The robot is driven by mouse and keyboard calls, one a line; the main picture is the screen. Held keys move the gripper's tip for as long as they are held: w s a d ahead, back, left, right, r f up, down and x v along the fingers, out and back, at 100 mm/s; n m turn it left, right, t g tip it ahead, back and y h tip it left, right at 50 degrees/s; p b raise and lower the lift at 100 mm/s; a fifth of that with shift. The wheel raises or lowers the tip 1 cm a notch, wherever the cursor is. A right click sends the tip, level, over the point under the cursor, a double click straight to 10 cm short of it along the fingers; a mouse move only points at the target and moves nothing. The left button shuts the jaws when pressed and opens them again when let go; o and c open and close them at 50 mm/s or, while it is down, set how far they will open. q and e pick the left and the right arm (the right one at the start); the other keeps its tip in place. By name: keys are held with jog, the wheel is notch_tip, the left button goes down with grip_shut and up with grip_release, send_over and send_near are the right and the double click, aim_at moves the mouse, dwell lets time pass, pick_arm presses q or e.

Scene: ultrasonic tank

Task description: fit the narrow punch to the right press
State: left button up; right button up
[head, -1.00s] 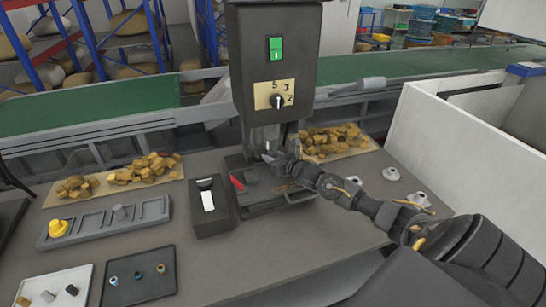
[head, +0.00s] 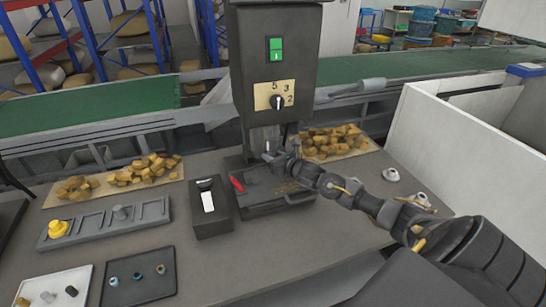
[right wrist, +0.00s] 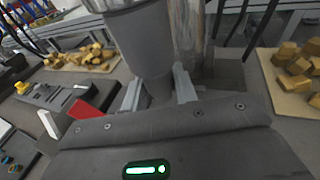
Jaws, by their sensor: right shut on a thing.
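The press (head: 272,60) stands at the back centre, with a green switch and a numbered dial on its dark head. My right gripper (head: 270,157) is just under the press head, beside the metal ram. In the right wrist view my right gripper (right wrist: 158,92) is shut on a grey punch (right wrist: 156,86), a narrow stub between its fingers. A wide grey cylinder (right wrist: 142,42) rises directly above the stub. I cannot tell whether the cylinder belongs to the punch or the press, or whether the punch is seated. My left gripper is out of view.
A slotted rack (head: 85,238) holds a yellow-topped piece and a grey piece. A dark tray (head: 140,290) and a white tray (head: 75,276) hold small parts. A control box (head: 212,222) stands left of the press base. A white wall (head: 480,145) bounds the right side.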

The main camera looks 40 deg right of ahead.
jog(key=shift+r, duration=0.1)
grip_shut()
jog(key=o, duration=1.2)
grip_release()
jog(key=shift+c, duration=0.2)
jog(key=shift+o, duration=0.5)
jog(key=o, duration=0.5)
jog(key=shift+c, duration=0.2)
jog(key=shift+s, duration=0.1)
jog(key=shift+s+r+p, duration=0.25)
jog(key=shift+s+p, duration=0.25)
jog(key=shift+s, duration=0.35)
jog(key=s+r+p, duration=0.1)
jog(key=s+p, duration=0.1)
jog(key=s, duration=0.5)
jog(key=shift+r+p, duration=0.15)
jog(key=shift+p, duration=0.2)
